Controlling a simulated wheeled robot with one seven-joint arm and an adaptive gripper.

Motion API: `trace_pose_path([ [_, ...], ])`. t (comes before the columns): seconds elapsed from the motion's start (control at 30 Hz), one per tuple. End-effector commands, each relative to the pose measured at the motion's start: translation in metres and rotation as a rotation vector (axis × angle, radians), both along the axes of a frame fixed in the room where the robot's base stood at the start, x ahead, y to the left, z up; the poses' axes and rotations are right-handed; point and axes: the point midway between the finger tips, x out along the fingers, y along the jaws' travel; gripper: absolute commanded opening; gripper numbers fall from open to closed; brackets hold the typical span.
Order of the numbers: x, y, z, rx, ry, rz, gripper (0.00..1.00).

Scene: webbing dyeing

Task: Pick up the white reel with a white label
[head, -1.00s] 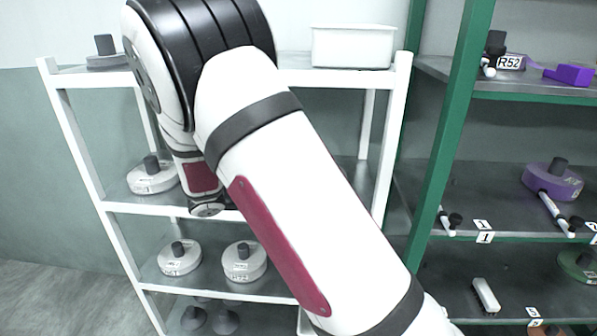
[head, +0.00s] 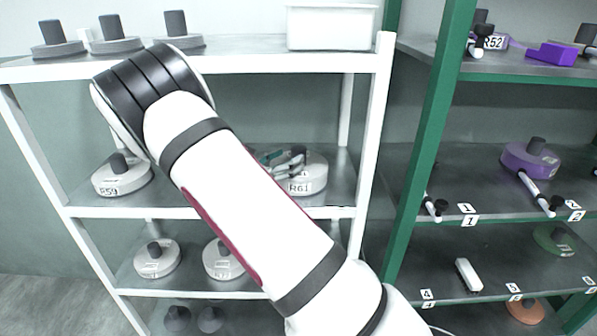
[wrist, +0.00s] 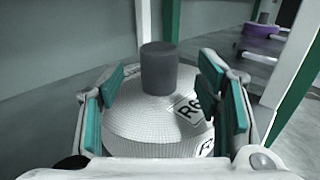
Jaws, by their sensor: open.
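A white reel (head: 312,182) with a white label reading R61 sits on the middle shelf of the white rack, partly hidden by my gripper. It also shows in the wrist view (wrist: 150,128), with a grey knob (wrist: 159,70) standing up from its centre and the label (wrist: 188,112) on its right side. My gripper (wrist: 165,72) is open. Its teal-padded fingers stand on either side of the knob, above the reel's top, with visible gaps to the knob. In the head view my gripper (head: 283,160) is at the reel's left side.
Another white reel (head: 121,178), labelled R59, sits left on the same shelf. Two white reels (head: 157,259) (head: 222,260) stand on the shelf below. Grey reels and a white bin (head: 331,27) are on top. A green post (head: 432,140) and a rack with a purple reel (head: 531,158) stand right.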

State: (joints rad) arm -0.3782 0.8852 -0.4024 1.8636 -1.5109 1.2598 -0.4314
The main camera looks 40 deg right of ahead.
Motion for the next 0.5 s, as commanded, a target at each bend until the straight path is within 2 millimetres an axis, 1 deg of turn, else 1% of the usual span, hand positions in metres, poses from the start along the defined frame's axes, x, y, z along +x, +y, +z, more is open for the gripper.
trace_pose_path([
  [0.17, 0.002, -0.01, -0.001, 0.001, 0.0, -0.002, 0.59],
  [0.4, 0.01, -0.043, -0.005, 0.0, 0.0, -0.002, 0.59],
  [0.5, 0.011, -0.051, -0.005, 0.001, 0.0, -0.002, 0.59],
])
